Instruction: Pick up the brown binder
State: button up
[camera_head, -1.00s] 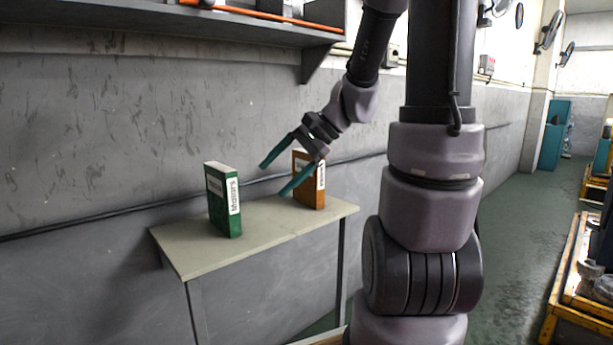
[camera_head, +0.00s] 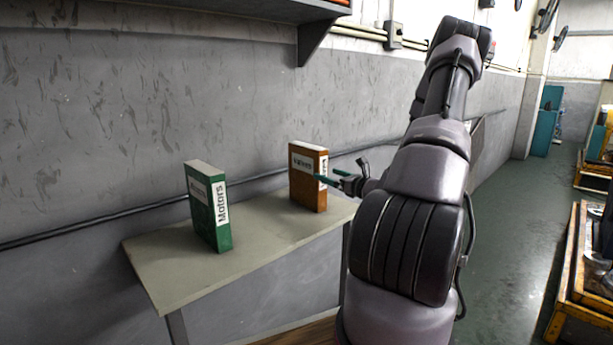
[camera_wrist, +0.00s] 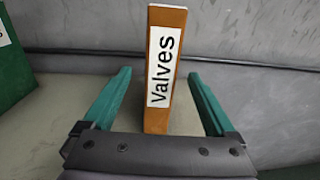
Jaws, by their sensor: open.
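The brown binder (camera_head: 308,190) stands upright near the right end of the small table, with a white "Valves" label. In the wrist view the brown binder (camera_wrist: 157,118) is upright in the middle, its labelled spine facing me. My gripper (camera_head: 330,178) is at the binder's right side in the head view. In the wrist view my gripper's green fingers (camera_wrist: 162,80) are spread wide, one to each side of the binder, with gaps between them and it. The gripper is open and holds nothing. The finger tips are partly hidden in the head view.
A green binder (camera_head: 209,212) labelled "Motors" stands on the table (camera_head: 165,262) to the left; its edge shows in the wrist view (camera_wrist: 14,65). A grey wall with a dark cable (camera_head: 80,225) is behind. A shelf bracket (camera_head: 318,38) is above.

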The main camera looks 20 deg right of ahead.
aim_at(312, 168)
jog(key=x, duration=0.9)
jog(key=shift+w+d+f, duration=0.1)
grip_shut()
